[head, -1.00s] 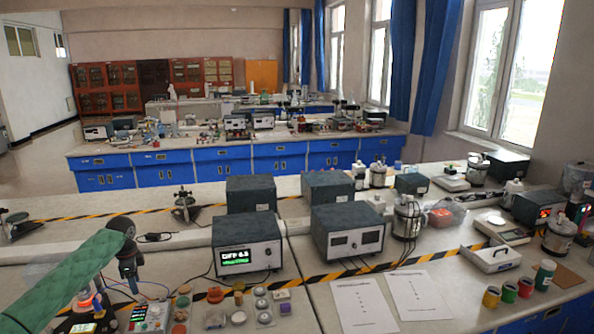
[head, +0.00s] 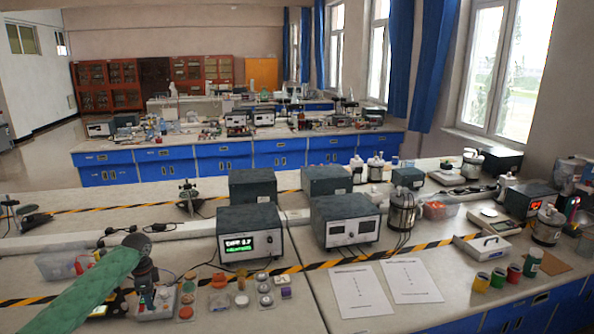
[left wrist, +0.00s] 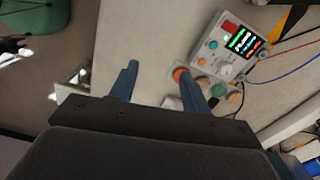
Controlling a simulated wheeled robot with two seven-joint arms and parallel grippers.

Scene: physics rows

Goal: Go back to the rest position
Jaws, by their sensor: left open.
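My left arm, in a green sleeve, comes in from the lower left in the head view. My left gripper (head: 147,292) points down at the left front of the bench, by a small control box (head: 158,308) with knobs. In the left wrist view my left gripper (left wrist: 158,88) shows two separate fingers with nothing held between them. The box with its lit display (left wrist: 232,46) lies beyond the right finger, with small round pots (left wrist: 218,90) beside that finger. My right gripper is in neither view.
Small pots and dishes (head: 264,288) stand right of the gripper. A meter with a green display (head: 250,243) and a second meter (head: 346,222) stand behind. A clear bin (head: 62,264) is at left. Paper sheets (head: 362,292) lie on the right bench.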

